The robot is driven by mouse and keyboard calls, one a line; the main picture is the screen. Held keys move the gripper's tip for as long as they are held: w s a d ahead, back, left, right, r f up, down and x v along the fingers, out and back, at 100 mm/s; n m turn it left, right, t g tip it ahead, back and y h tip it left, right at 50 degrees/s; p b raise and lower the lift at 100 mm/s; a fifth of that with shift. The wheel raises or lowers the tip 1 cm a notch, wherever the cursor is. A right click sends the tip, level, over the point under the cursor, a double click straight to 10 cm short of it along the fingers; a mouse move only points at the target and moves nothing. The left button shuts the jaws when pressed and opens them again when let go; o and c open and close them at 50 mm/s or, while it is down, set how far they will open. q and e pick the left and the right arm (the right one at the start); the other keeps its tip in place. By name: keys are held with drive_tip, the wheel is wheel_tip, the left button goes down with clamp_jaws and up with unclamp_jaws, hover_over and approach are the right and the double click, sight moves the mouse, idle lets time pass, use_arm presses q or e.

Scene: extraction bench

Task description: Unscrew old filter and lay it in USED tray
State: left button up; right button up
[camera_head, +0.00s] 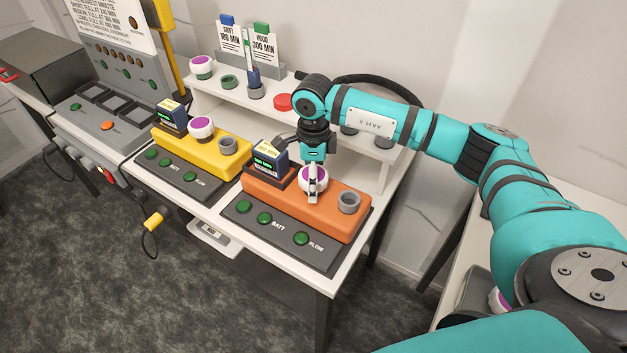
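A round white filter with a purple top (308,179) sits on the orange unit (330,214) on the bench. My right arm reaches in from the right, and its gripper (313,184) points down over this filter. One light finger shows in front of the filter; the other finger is hidden, so I cannot tell whether they grip it. Similar filters sit on the yellow unit (201,127) and the back shelf (202,66). No tray marked USED can be made out. My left gripper is not in view.
A dark battery block (270,157) stands left of the gripper, and a grey ring (349,202) to its right. The raised shelf (233,103) behind carries a red disc (283,102) and upright cards. Another purple-topped item (496,300) is partly hidden behind my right arm.

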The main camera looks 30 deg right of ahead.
drive_tip(key=m, duration=0.6)
drive_tip(key=shift+m, duration=0.4)
drive_tip(key=m+p, duration=0.1)
drive_tip(key=m, duration=0.4)
drive_tip(key=shift+r, duration=0.1)
drive_tip(key=m, duration=0.3)
drive_tip(key=shift+p, duration=0.3)
drive_tip(key=c, duration=1.4)
drive_tip(key=shift+o, duration=0.2)
